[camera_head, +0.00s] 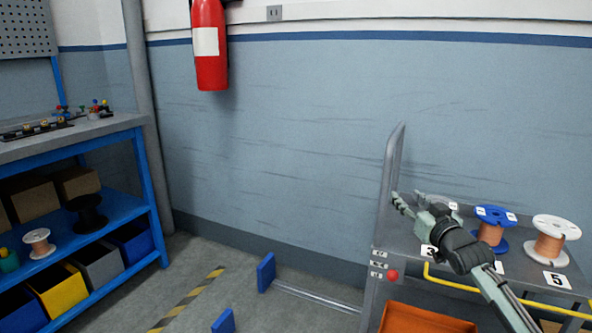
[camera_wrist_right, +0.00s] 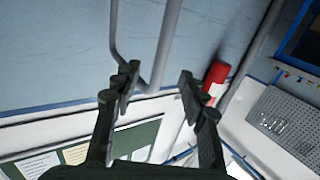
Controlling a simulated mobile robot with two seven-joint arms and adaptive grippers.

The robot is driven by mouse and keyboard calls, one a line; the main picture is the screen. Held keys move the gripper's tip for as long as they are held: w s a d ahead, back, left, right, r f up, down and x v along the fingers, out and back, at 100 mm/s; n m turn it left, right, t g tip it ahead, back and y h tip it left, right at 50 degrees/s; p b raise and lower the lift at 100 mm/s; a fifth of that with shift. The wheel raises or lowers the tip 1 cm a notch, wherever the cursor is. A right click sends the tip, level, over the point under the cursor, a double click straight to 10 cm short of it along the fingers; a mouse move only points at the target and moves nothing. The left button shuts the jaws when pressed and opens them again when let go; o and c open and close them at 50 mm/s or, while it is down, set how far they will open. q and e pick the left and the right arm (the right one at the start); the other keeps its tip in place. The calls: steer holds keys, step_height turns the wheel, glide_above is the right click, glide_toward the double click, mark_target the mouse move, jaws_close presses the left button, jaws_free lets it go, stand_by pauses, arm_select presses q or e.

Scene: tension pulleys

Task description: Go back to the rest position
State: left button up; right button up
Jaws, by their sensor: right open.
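My right gripper (camera_head: 408,199) is open and empty, above the left part of the grey cart (camera_head: 396,240) at the right of the head view. Its two fingers also show in the right wrist view (camera_wrist_right: 158,85), apart, with nothing between them. A blue spool with copper wire (camera_head: 491,228) and a white spool with copper wire (camera_head: 551,241) stand on the cart top, to the right of the gripper. The arm hides part of the cart top. My left gripper is not in view.
The cart's upright grey handle (camera_head: 392,165) rises close beside my right gripper. A yellow rail (camera_head: 470,288) and an orange bin (camera_head: 425,320) are at the cart's front. A blue workbench (camera_head: 150,190) stands at the left. A red fire extinguisher (camera_head: 209,45) hangs on the wall.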

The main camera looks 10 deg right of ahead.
steer(key=s+a+f+g, duration=0.25)
steer(key=s+f, duration=0.35)
steer(key=f, duration=0.4)
steer(key=s+a+f+g, duration=0.25)
steer(key=s+f, duration=0.25)
steer(key=f, duration=0.4)
steer(key=s+a+f+g, duration=0.25)
steer(key=s+f, duration=0.35)
steer(key=f, duration=0.4)
steer(key=s+a+f+g, duration=0.1)
steer(key=s+f, duration=0.3)
steer(key=s, duration=0.4)
steer(key=s+a+f+n+g, duration=0.1)
steer(key=s+f+g, duration=0.3)
steer(key=s, duration=0.4)
steer(key=s+a+f+g+h, duration=0.1)
steer(key=s+f, duration=0.3)
steer(key=s, duration=0.4)
steer(key=shift+s+a+f+n+g, duration=0.25)
steer(key=shift+a+n+g, duration=0.05)
steer(key=shift+a+g, duration=0.35)
